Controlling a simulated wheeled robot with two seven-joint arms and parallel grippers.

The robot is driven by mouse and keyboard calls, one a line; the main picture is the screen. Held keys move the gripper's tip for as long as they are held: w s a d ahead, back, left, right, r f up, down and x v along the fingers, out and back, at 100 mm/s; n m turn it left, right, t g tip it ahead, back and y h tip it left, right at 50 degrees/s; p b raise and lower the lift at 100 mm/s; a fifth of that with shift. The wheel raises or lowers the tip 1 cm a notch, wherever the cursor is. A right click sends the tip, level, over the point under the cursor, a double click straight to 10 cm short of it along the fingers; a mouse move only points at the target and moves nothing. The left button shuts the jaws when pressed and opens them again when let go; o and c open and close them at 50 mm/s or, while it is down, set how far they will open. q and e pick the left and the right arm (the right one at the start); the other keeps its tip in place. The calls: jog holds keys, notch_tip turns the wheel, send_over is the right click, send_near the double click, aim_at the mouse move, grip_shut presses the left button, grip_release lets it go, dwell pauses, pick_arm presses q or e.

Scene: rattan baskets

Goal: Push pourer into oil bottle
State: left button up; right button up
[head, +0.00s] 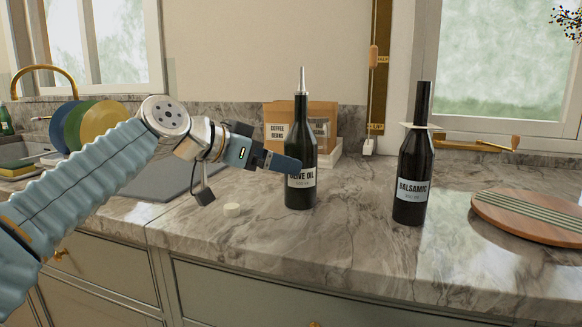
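The dark green oil bottle (300,193) stands upright on the marble counter, with a white "OLIVE OIL" label. The silver pourer (302,80) stands upright at the top of its neck; how deep it sits cannot be told. My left gripper (284,162) reaches in from the left at the height of the bottle's body. One blue-grey finger overlaps the front of the bottle and covers the top of the label. The other finger is hidden, so whether the grip is closed on the glass is unclear. My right gripper is not in view.
A dark balsamic bottle (412,180) with a white collar stands to the right. A round striped board (530,215) is at far right. The front counter is clear.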

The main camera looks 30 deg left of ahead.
pick_arm(q)
jog(key=shift+v, duration=2.25)
